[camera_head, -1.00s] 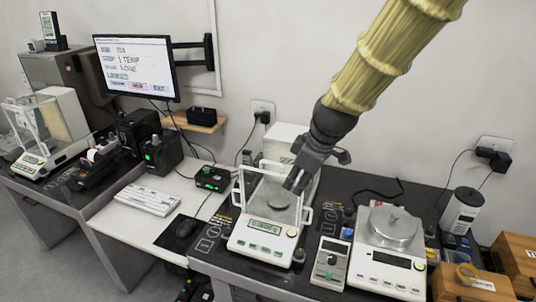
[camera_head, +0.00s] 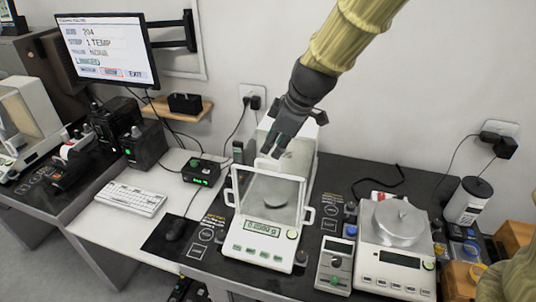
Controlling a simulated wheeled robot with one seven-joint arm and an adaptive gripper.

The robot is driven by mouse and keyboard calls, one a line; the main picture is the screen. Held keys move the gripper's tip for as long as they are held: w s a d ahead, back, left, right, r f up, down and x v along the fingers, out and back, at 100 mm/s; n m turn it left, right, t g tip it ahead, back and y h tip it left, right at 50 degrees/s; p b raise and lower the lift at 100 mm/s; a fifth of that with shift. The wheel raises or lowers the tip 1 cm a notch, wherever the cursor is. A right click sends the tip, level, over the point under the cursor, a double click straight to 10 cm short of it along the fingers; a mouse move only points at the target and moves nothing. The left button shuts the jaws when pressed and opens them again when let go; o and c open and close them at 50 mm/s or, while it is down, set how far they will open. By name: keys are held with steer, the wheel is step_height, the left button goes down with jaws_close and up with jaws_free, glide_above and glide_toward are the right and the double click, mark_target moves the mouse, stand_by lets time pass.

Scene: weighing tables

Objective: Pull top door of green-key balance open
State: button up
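The green-key balance (camera_head: 262,253) stands on the dark table in the middle of the head view, white with a lit display and a row of green keys. Its clear glass draft shield (camera_head: 270,189) surrounds a round pan (camera_head: 276,200). White handles show at its sides. My gripper (camera_head: 272,154) is over the rear of the shield's top, pointing down. Its fingertips appear close together, but their opening is unclear. The top door is partly hidden behind my gripper, so its position and any contact are hard to tell.
A second balance (camera_head: 396,256) with a bare round pan stands to the right, beside a small keyed box (camera_head: 334,262). A keyboard (camera_head: 135,199), mouse (camera_head: 174,229) and monitor (camera_head: 108,50) are left. A white canister (camera_head: 467,202) stands far right.

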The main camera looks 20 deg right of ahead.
mark_target(266, 160)
steer(key=x, duration=0.1)
steer(key=p+x, duration=0.1)
steer(key=x, duration=0.1)
steer(key=shift+s+f, duration=0.1)
steer(key=shift+s, duration=0.15)
steer(key=x, duration=0.2)
steer(key=shift+w+f, duration=0.2)
steer(key=shift+w, duration=0.15)
steer(key=shift+a+f, duration=0.1)
steer(key=shift+f, duration=0.15)
steer(key=shift+f, duration=0.1)
jaws_close()
